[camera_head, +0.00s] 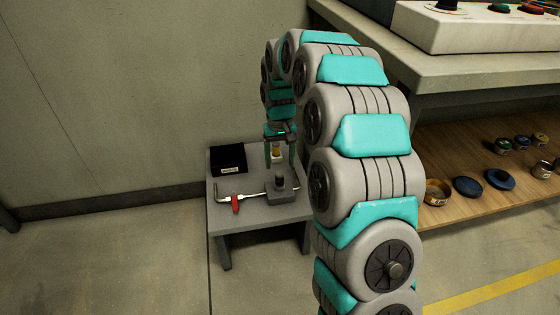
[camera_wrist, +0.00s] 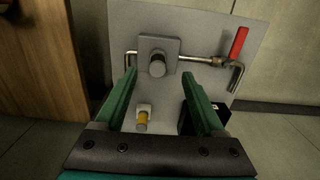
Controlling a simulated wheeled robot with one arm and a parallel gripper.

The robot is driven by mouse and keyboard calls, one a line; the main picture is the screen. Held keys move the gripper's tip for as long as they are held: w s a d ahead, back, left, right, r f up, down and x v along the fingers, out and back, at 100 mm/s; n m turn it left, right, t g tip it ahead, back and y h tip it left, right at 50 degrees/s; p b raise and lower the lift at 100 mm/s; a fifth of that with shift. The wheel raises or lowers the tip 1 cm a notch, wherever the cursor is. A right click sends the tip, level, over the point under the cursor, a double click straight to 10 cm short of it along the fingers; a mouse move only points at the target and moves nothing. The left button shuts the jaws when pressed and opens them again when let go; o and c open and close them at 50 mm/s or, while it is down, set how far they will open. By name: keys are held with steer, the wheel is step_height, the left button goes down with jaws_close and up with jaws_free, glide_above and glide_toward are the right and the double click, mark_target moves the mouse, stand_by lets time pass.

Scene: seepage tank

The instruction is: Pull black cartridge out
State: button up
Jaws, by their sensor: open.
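A dark grey-black cylinder, which looks like the cartridge (camera_head: 280,182), stands upright in a square grey block (camera_head: 283,194) on a small grey table (camera_head: 245,218). In the wrist view, the cylinder (camera_wrist: 157,62) stands out from its block (camera_wrist: 172,46), near and just beyond the fingertips. A metal pipe with a red handle (camera_head: 235,204) runs through the block. My gripper (camera_head: 280,163) points down over the table. In the wrist view, its green fingers (camera_wrist: 158,76) are spread apart with nothing between the tips.
A small white piece with a yellow top (camera_wrist: 142,118) stands near the fingers. A black box with a white label (camera_head: 228,159) lies at the table's back left. A workbench with a wooden shelf (camera_head: 450,222) stands to the right, and a wall behind.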

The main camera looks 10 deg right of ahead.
mark_target(280, 173)
steer(key=shift+w+d+f, duration=0.15)
steer(key=shift+w+f, duration=0.6)
step_height(280, 173, down, 7)
steer(key=shift+f, duration=0.2)
jaws_close()
stand_by(0.7)
steer(key=shift+s, duration=0.1)
stand_by(1.4)
steer(key=shift+r, duration=0.25)
stand_by(0.5)
